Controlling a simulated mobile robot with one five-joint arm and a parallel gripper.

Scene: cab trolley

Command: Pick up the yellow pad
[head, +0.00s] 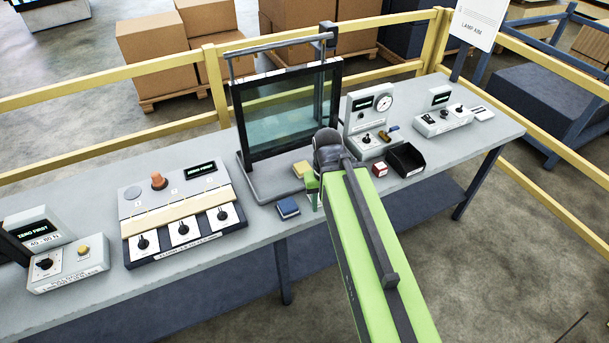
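The yellow pad (301,169) is a small flat block on the grey bench, in front of the framed glass panel. Its right side is close to the dark wrist of my green arm in the picture. My gripper (314,198) points down over the bench, just in front of the yellow pad and to its right. It is small and mostly hidden behind my arm, so I cannot tell whether its fingers are apart. A small green patch shows beside it; I cannot tell if this is a block or part of my gripper.
A blue block (288,208) lies left of my gripper. The glass panel (290,112) stands behind. A red-and-white block (379,170) and a black bin (406,160) are to the right. A switch console (180,212) is left. A yellow rail (160,64) runs behind the bench.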

